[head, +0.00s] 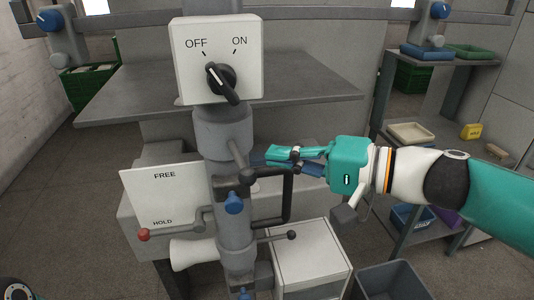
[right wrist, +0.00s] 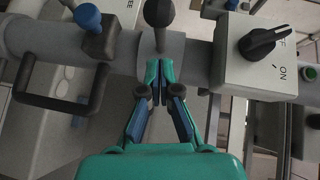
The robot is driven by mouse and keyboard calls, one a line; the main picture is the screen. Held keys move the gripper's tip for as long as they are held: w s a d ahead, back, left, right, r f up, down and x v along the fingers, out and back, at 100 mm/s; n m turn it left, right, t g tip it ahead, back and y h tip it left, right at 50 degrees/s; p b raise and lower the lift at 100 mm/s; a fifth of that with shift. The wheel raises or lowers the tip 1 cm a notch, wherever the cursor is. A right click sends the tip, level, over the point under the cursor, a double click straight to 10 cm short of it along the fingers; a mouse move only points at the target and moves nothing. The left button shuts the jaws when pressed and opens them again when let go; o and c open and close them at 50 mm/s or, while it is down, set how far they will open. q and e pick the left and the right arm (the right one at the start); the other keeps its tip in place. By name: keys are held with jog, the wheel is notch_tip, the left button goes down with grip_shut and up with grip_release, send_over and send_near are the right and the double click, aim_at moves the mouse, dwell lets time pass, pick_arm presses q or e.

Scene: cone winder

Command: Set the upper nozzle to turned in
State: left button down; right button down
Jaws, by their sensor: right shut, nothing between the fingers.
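A grey post carries a wide grey collar (head: 222,130) below the switch box. A short grey rod (head: 237,153) slants from the collar down to a dark ball knob (head: 247,177). In the right wrist view this dark knob (right wrist: 158,12) stands on its stem just beyond my fingertips. No label marks the upper nozzle, so I cannot tell for certain that this rod is it. My right gripper (head: 270,157) is shut and empty, right of the rod, fingers pointing left. In the right wrist view its fingertips (right wrist: 159,66) meet close to the post; contact is unclear. My left gripper is out of view.
The OFF/ON switch box (head: 218,58) with a black knob is above. A black loop handle (head: 288,195) and a blue knob (head: 234,203) are below. A FREE/HOLD plate (head: 165,192) with a red-ball lever (head: 145,235) is at left. A shelf (head: 440,57) with trays stands right.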

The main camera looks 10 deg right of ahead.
jog(key=a, duration=0.2)
jog(key=shift+s+a+f, duration=0.25)
jog(key=shift+a, duration=0.05)
jog(key=shift+a, duration=0.1)
jog(key=shift+s+a+f+b, duration=0.1)
jog(key=shift+s+a+b, duration=0.1)
jog(key=shift+a+b, duration=0.55)
